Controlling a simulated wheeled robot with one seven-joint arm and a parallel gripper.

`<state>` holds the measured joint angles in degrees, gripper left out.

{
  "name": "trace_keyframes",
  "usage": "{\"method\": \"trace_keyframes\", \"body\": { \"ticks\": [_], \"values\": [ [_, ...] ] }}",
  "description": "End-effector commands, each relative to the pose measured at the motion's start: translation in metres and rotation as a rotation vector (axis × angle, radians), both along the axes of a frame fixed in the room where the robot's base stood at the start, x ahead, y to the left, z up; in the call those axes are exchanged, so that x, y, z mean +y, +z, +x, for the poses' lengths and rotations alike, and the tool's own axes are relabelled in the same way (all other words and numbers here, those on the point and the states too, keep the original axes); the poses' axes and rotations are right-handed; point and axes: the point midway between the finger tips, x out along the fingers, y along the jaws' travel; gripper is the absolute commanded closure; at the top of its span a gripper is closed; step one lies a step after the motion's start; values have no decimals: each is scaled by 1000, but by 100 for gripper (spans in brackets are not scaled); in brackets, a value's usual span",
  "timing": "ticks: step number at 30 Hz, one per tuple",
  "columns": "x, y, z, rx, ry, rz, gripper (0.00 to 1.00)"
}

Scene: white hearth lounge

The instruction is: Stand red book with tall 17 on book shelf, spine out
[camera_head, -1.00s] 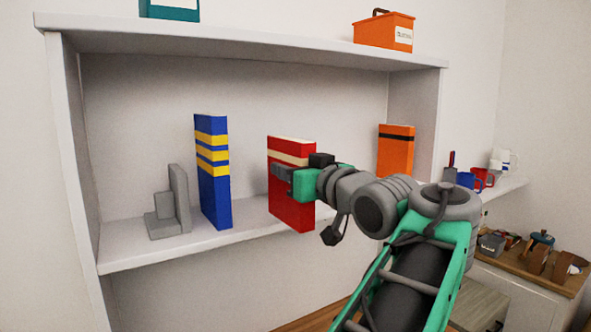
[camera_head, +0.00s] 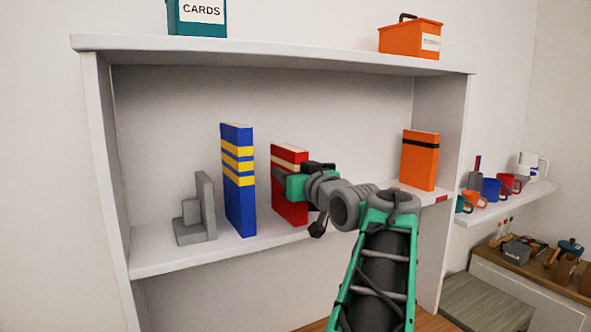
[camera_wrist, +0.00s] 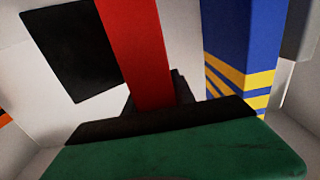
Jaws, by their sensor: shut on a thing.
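The red book (camera_head: 288,212) is upright with cream bands near its top; no number is readable on it. My gripper (camera_head: 283,184) is shut on it at mid height, from the right. The book is at the shelf board (camera_head: 165,261), just right of the blue book with yellow bands (camera_head: 238,205), with a small gap between. I cannot tell whether its base touches the board. In the wrist view the red book (camera_wrist: 140,50) rises from the gripper, with the blue book (camera_wrist: 238,40) apart to its right.
A grey bookend (camera_head: 205,205) stands left of the blue book. An orange book (camera_head: 419,165) stands at the right end of the shelf, with free room between. A teal box (camera_head: 197,15) and an orange box (camera_head: 405,40) sit on top. Mugs (camera_head: 492,190) stand on a side ledge.

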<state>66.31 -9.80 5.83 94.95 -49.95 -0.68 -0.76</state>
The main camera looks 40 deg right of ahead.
Motion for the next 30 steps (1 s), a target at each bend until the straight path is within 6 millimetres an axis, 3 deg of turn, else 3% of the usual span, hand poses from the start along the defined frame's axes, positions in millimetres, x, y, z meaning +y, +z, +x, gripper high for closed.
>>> {"method": "trace_keyframes", "body": {
  "ticks": [10,13,25,26,30],
  "values": [
    [-10,2,37,-2,2,-1,100],
    [-10,-11,35,-2,0,-3,100],
    [-10,-11,35,-2,0,-3,100],
    [-10,-11,35,-2,0,-3,67],
    [-10,-12,35,-2,0,-2,55]
  ]
}}
